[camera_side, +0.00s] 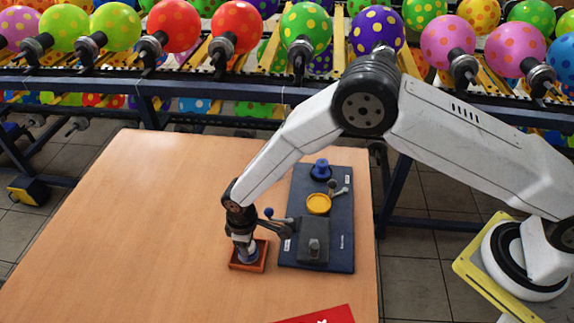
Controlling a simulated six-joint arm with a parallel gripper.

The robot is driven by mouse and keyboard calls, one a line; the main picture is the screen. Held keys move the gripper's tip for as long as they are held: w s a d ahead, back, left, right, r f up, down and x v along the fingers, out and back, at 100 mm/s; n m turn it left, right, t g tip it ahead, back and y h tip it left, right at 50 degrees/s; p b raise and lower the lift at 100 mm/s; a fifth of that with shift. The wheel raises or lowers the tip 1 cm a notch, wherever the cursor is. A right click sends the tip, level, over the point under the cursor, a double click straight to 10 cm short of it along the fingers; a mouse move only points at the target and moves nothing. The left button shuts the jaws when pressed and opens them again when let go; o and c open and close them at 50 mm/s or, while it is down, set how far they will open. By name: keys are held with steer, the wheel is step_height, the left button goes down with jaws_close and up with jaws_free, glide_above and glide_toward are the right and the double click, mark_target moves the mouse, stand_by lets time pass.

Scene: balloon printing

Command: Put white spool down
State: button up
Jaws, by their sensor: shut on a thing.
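My gripper (243,240) points straight down at the left of the dark blue board. It is shut on the white spool (248,256), which looks pale with a bluish tint and is mostly hidden by the fingers. The spool is over or inside a small square reddish-brown tray (235,267). I cannot tell whether the spool touches the tray's floor.
The dark blue board (342,235) carries a grey block, a yellow disc (318,204), a blue knob (321,169) and small levers. A red sheet (325,315) lies at the front edge. The wooden table (120,235) is clear on the left. Balloons on a conveyor line the back.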

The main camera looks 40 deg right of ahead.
steer(key=shift+f, duration=0.1)
steer(key=o, duration=1.2)
steer(key=shift+c, duration=0.2)
step_height(320, 180, up, 12)
steer(key=shift+d, duration=0.1)
stand_by(0.6)
steer(key=s+d+r+m+t, duration=0.1)
steer(key=s+d+r+m, duration=0.3)
steer(key=d, duration=0.7)
steer(key=s+d+r+m+t, duration=0.15)
steer(key=s+d+r, duration=0.35)
steer(key=d, duration=0.5)
steer(key=s+d+r+m, duration=0.2)
steer(key=s+d+m, duration=0.1)
steer(key=s+d, duration=0.3)
